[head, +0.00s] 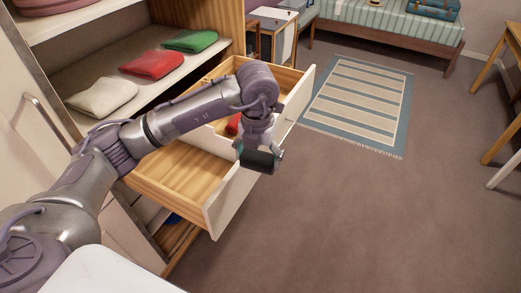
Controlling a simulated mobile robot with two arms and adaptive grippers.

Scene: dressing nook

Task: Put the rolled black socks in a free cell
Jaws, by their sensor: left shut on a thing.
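My left gripper (260,150) is shut on the rolled black socks (262,162). It points down and holds them by the front panel of the open drawers, apparently above or just outside it. The upper drawer (297,97) is pulled out and has a wooden divider at its back. A red item (233,124) lies in it, partly behind my arm. My arm hides much of this drawer, so I cannot tell all its cells. My right gripper is not in view.
A lower drawer (180,180) is also pulled out, and its visible floor is bare. On the shelf above lie white (103,97), red (152,63) and green (191,40) folded clothes. A striped rug (360,100) lies on the open floor. A bed (390,22) stands behind.

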